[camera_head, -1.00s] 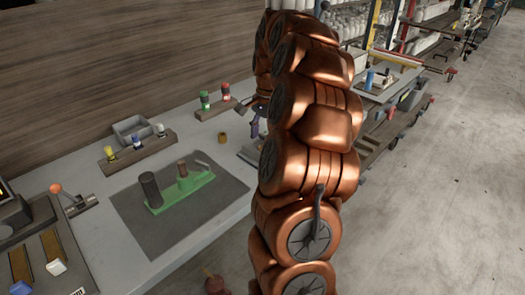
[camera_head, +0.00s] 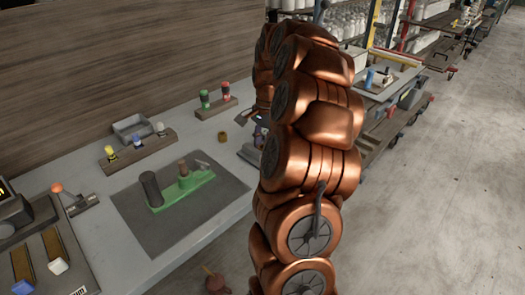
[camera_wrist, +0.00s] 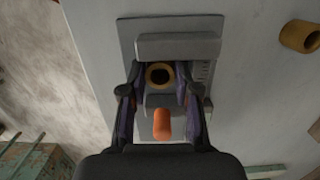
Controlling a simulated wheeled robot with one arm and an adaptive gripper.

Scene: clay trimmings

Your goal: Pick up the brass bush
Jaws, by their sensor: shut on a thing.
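A brass bush (camera_wrist: 160,65), a short ring with a dark bore, sits between the fingertips of my gripper (camera_wrist: 160,77) in the wrist view. The fingers are shut on its sides, and the bore faces the camera. It is over a grey plate fixture (camera_wrist: 128,40) with a grey block and an orange handle-like part (camera_wrist: 162,123). I cannot tell whether the bush touches the fixture. In the head view my arm hides the bush and most of my gripper.
A second brass-coloured ring (camera_wrist: 294,36) lies on the bench apart from my gripper; a small ring also shows in the head view (camera_head: 222,137). Wooden racks (camera_head: 145,148) with coloured-top pieces, a grey bin (camera_head: 133,126) and a dark mat (camera_head: 225,195) are left of my arm.

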